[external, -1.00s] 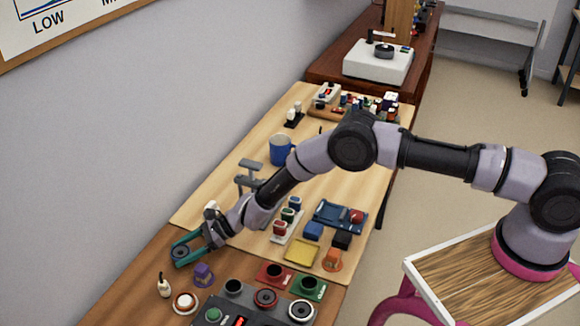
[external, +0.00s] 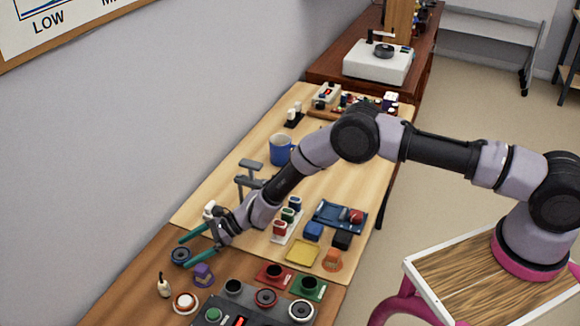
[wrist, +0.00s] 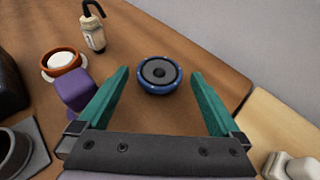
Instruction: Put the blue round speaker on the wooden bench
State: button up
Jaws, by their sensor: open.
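The blue round speaker (external: 181,256), with a dark cone, lies face up on the brown wooden bench (external: 140,298). In the wrist view the speaker (wrist: 159,78) sits ahead of my fingers, around the level of their tips, with bench surface showing on both sides. My gripper (external: 184,253) has two teal fingers, spread wide and empty. In the wrist view my gripper (wrist: 159,73) shows a clear gap between each finger and the speaker. The bench (wrist: 130,48) is bare around the speaker.
A purple object (external: 203,274) stands close to my lower finger. A small bottle (external: 164,286) and a round white-topped button (external: 185,302) are nearby. A light wooden tabletop (external: 215,190) adjoins, holding a grey stand (external: 250,165) and blue mug (external: 280,149). The wall borders the bench.

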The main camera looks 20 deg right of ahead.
notch_tip(320, 180, up, 7)
jog(key=shift+d+r, duration=0.15)
jog(key=shift+d, duration=0.15)
dwell(0.4)
